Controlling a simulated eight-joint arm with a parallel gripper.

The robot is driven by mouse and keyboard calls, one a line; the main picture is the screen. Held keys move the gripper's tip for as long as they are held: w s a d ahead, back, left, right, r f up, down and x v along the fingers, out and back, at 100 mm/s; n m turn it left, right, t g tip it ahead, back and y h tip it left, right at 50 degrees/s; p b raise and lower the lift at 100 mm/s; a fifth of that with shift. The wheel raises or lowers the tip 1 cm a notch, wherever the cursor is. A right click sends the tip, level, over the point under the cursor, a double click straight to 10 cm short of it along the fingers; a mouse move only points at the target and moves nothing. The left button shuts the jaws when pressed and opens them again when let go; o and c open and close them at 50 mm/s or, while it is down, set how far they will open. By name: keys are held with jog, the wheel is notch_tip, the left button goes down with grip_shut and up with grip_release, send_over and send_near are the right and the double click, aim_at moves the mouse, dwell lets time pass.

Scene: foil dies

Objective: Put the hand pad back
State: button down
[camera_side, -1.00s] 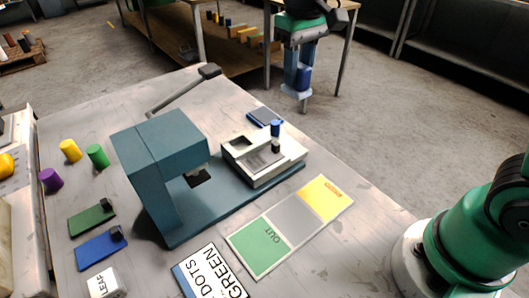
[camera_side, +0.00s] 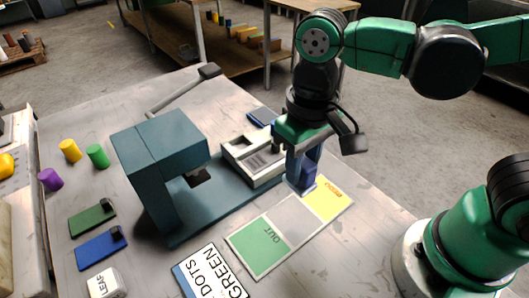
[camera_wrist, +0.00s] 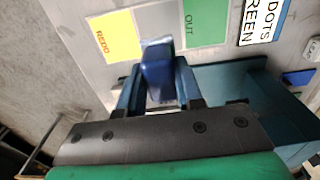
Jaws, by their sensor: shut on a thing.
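My gripper (camera_side: 303,178) points down and is shut on a dark blue block (camera_side: 309,174), which I take to be the hand pad. In the wrist view the block (camera_wrist: 158,68) sits between the two blue fingers. A flat dark blue slab (camera_side: 260,115) lies behind the white tray (camera_side: 233,150), partly hidden by my gripper.
The teal press (camera_side: 158,150) stands left of the tray with its lever at the back. The card's grey and green OUT (camera_side: 262,247) zones are bare. A DOTS GREEN card (camera_side: 212,275), green and blue plates and several coloured cylinders lie front and left.

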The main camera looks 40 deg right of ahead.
jog(key=shift+f, duration=4.7)
jog(key=shift+f, duration=0.1)
jog(key=c, duration=0.6)
grip_release()
notch_tip(320, 180, up, 12)
jog(key=shift+f, duration=0.15)
jog(key=shift+d, duration=0.1)
jog(key=w+d+t, duration=0.1)
jog(key=d+t, duration=0.1)
jog(key=d, duration=0.1)
jog(key=w+d+t, duration=0.2)
jog(key=d, duration=0.2)
jog(key=w+d+t, duration=0.1)
jog(key=d+t, duration=0.2)
jog(key=d, duration=0.1)
jog(key=shift+w+f, duration=0.2)
jog(key=shift+w, duration=0.05)
